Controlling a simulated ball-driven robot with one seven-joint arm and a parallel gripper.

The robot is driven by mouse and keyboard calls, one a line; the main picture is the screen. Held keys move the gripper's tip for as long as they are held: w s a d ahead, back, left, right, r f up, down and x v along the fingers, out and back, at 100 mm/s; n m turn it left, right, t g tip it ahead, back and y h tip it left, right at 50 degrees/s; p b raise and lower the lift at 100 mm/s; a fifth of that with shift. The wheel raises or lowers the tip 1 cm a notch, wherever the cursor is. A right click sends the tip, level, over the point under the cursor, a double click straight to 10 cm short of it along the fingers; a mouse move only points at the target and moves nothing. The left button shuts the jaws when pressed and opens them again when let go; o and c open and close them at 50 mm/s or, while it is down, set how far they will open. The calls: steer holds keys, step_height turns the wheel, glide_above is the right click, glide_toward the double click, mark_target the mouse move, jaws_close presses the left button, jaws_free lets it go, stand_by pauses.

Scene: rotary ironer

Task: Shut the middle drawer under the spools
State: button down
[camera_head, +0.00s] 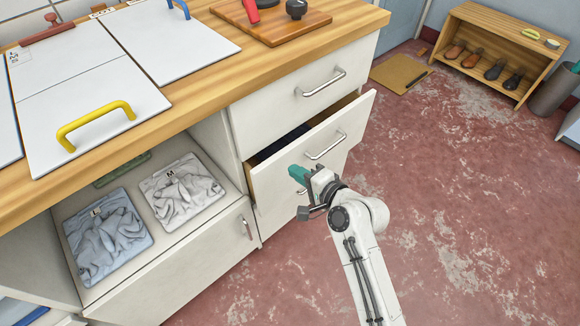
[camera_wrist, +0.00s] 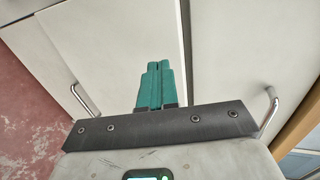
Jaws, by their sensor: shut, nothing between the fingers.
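The middle drawer (camera_head: 354,121) stands partly pulled out in the head view, with a dark gap behind its pale front. It has a silver bar handle (camera_head: 325,147). My gripper (camera_head: 297,174), with teal fingers, is shut and empty in front of the drawer front, left of and below the handle. Whether it touches the front cannot be told. In the wrist view, the shut fingers (camera_wrist: 156,68) overlap a pale panel (camera_wrist: 110,45) that seems to be this drawer's front. No spools can be made out clearly.
The top drawer (camera_head: 280,105) is closed under the wooden worktop (camera_head: 205,75). An open compartment at left holds two folded cloth bundles (camera_head: 107,238) (camera_head: 182,190). A shoe rack (camera_head: 480,25) stands at the back right. The red floor (camera_head: 440,200) to the right is clear.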

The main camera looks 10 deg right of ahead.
mark_target(281, 155)
steer(key=shift+w+a+r, duration=0.1)
steer(key=shift+w+a, duration=0.35)
steer(key=shift+w, duration=0.2)
steer(key=shift+w+a, duration=0.45)
steer(key=shift+w, duration=0.15)
steer(key=w+a, duration=0.2)
steer(key=w, duration=0.1)
steer(key=shift+w+a, duration=0.25)
steer(key=shift+a, duration=0.1)
steer(key=shift+w+a, duration=0.1)
steer(key=shift+w, duration=0.1)
steer(key=shift+r, duration=0.15)
steer(key=shift+w, duration=0.1)
steer(key=shift+r, duration=0.1)
steer(key=p+v, duration=0.2)
steer(key=v, duration=0.9)
steer(key=shift+f, duration=0.35)
